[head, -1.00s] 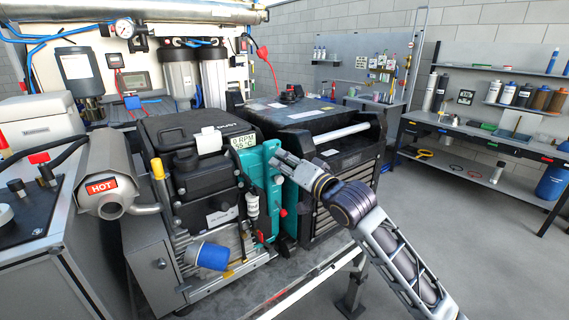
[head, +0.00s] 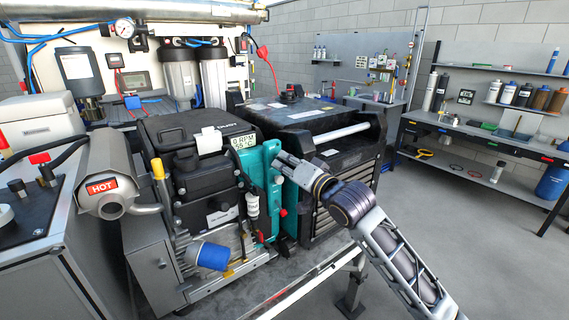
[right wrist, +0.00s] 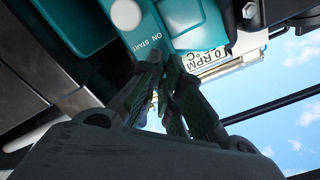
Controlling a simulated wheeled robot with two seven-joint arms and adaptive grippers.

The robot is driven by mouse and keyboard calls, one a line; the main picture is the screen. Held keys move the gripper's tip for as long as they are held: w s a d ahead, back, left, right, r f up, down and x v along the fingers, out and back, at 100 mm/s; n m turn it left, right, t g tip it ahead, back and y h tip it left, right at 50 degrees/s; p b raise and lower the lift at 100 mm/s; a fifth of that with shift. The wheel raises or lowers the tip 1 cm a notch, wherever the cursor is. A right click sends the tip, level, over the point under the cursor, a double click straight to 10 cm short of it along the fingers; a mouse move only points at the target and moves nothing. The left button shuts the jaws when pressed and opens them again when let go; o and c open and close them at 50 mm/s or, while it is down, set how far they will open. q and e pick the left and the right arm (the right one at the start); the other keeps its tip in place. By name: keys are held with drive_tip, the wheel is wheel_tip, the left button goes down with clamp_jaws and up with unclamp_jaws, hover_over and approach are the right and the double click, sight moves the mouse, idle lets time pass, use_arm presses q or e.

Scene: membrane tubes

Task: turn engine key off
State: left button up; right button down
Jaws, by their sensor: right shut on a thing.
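The engine (head: 205,185) stands on the bench with a teal control panel (head: 251,165) on its right side. A small display (head: 243,139) on top of the panel reads 0 RPM. My right gripper (head: 278,160) reaches in from the right to the teal panel. In the right wrist view its fingertips (right wrist: 162,65) are close together, shut at the panel beside the words ON and START (right wrist: 148,42). The engine key is between the fingertips and mostly hidden by them, so its turned position cannot be told. My left gripper is not in view.
A black slatted unit (head: 338,190) stands right of the engine, close to my right arm. An exhaust muffler marked HOT (head: 101,187) is at the left. A blue oil filter (head: 209,256) sticks out low at the engine's front. The floor at the right is clear.

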drive_tip(key=shift+n, duration=0.3)
drive_tip(key=shift+n+p, duration=0.5)
drive_tip(key=shift+p, duration=0.2)
drive_tip(key=n+p, duration=0.3)
drive_tip(key=shift+n, duration=0.3)
drive_tip(key=shift+n+p, duration=0.45)
drive_tip(key=shift+n, duration=0.25)
drive_tip(key=shift+n+p, duration=0.4)
drive_tip(key=shift+n, duration=0.8)
drive_tip(key=shift+f, duration=0.1)
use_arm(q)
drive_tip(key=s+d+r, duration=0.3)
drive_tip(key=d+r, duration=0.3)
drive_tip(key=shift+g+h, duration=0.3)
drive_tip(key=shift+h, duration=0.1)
use_arm(e)
drive_tip(key=c, duration=1.6)
unclamp_jaws()
